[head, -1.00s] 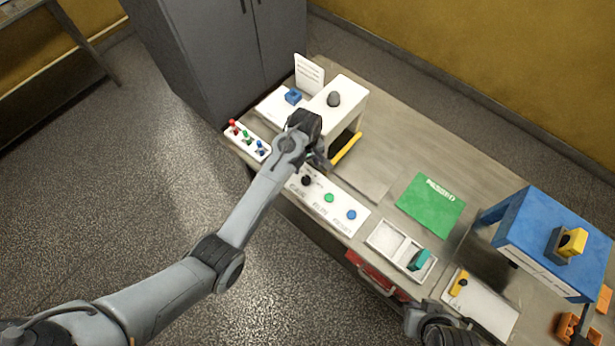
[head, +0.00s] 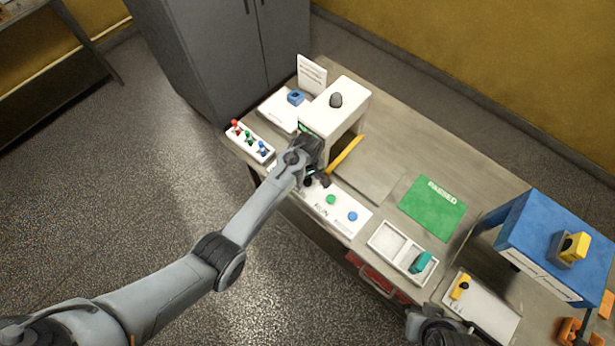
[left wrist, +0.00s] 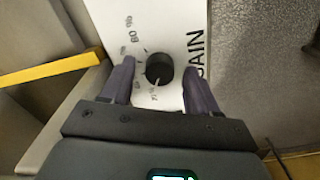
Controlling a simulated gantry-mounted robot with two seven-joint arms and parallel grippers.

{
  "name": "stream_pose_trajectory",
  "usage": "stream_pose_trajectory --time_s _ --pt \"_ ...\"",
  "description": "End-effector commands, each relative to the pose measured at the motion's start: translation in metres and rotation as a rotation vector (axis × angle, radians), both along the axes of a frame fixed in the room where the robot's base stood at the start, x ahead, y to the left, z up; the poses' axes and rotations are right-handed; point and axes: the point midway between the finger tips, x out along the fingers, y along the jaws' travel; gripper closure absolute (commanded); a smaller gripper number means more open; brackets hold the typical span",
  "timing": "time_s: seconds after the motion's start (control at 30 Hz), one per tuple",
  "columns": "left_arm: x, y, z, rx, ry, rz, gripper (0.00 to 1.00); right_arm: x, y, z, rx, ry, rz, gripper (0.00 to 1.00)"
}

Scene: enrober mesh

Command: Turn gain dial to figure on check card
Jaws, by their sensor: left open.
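The black gain dial (left wrist: 159,68) sits on a white panel with printed figures around it and the word GAIN beside it. My left gripper (left wrist: 158,85) is open, with one finger on each side of the dial; I cannot tell whether they touch it. In the head view my left gripper (head: 316,178) is over the left end of the white control panel (head: 345,205) and largely covers the dial. A white upright card (head: 311,75) stands at the back left; its print is too small to read. My right gripper is not clearly in view.
A green button (head: 331,199) and a blue button (head: 352,216) are on the same panel. A row of small levers (head: 250,141) stands to its left. A white machine (head: 335,107) with a yellow bar (head: 346,153) is behind. A green mat (head: 432,207) lies to the right.

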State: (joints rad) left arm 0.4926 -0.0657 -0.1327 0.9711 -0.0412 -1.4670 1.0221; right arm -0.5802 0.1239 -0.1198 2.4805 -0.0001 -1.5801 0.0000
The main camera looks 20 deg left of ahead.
Motion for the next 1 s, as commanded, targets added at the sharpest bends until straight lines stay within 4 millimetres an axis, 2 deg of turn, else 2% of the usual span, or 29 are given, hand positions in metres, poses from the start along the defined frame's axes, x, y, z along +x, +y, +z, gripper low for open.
stream_pose_trajectory --time_s 0.07,0.4,0.43,0.77,1.0 --pt "0.0 0.0 0.0 0.0 0.0 0.0 0.41 0.0 0.0 0.0 0.002 0.0 -0.001 1.0" --pt "0.0 0.0 0.0 0.001 0.001 0.0 0.93 0.0 0.002 0.0 0.008 0.001 -0.006 1.0" --pt "0.0 0.0 0.0 0.001 0.001 0.0 0.96 0.0 0.002 0.0 0.008 0.001 -0.006 1.0" --pt "0.0 0.0 0.002 0.0 0.001 -0.05 0.96 0.0 0.002 0.005 0.007 0.001 -0.004 1.0" --pt "0.0 0.0 0.003 0.001 0.002 -0.196 0.96 0.0 0.0 0.016 0.0 0.001 0.0 1.0"
